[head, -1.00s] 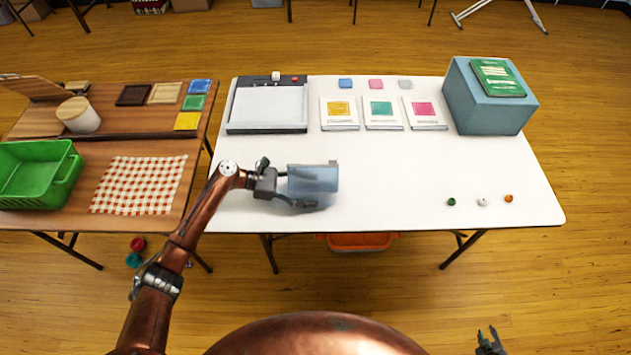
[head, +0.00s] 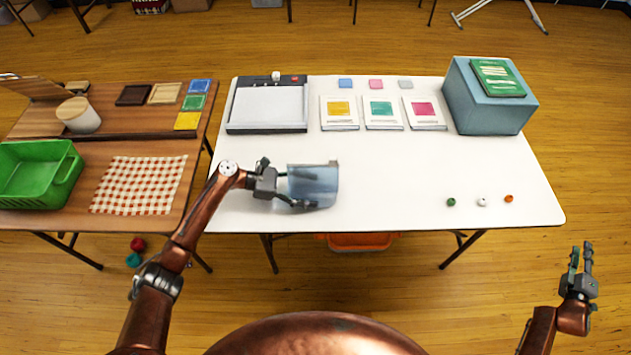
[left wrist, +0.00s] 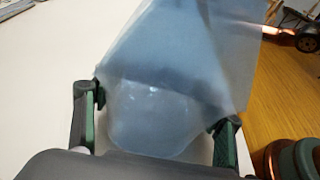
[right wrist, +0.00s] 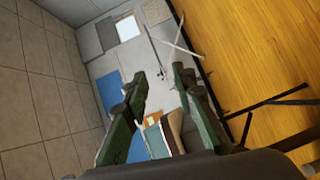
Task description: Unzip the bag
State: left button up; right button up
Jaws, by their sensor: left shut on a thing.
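The bag (head: 318,186) is a translucent blue-grey pouch above the front left part of the white table. My left gripper (head: 288,188) is shut on its left side. In the left wrist view, the bag (left wrist: 170,75) spans the space between the fingertips (left wrist: 158,110) and fills the middle of the picture. I cannot make out a zipper slider. My right gripper (head: 580,262) is open and empty, beyond the table's front right corner. The right wrist view shows its fingers (right wrist: 155,95) apart with nothing between them.
The white table (head: 400,170) holds a paper trimmer (head: 268,105), several colored cards and a blue box (head: 485,105). Three small beads (head: 482,202) lie front right. A wooden table with a green basket (head: 35,175) stands left. The white table's middle is clear.

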jog(key=w+a+r+m+t+y, duration=0.1)
jog(key=w+a+r, duration=0.3)
jog(key=w, duration=0.5)
jog(key=w+a+r+m+t, duration=0.1)
jog(key=w+a+r, duration=0.1)
jog(key=w+r, duration=0.55)
jog(key=w+a+r+m+y, duration=0.1)
jog(key=w+a+r, duration=0.25)
jog(key=w, duration=0.55)
jog(key=w+a+r+n+y, duration=0.1)
jog(key=w+a+r+y, duration=0.25)
jog(key=w+a, duration=0.5)
jog(key=w+a+r+y, duration=0.3)
jog(key=w+a+r, duration=0.25)
jog(key=a, duration=0.65)
jog(key=w+a+r+n+y, duration=0.1)
jog(key=w+a+r+y, duration=0.25)
jog(key=w+a, duration=0.5)
jog(key=s+a+r+n+g+y, duration=0.2)
jog(key=a, duration=0.8)
jog(key=s+a+r+n+g+y, duration=0.1)
jog(key=a+r+g, duration=0.2)
jog(key=a, duration=0.8)
jog(key=s+a+r+n+g+y, duration=0.2)
jog(key=a, duration=0.8)
jog(key=n+g+h, duration=0.4)
jog(key=g, duration=0.5)
send_near(334, 158)
jog(key=f, duration=0.1)
jog(key=shift+x, duration=3.65)
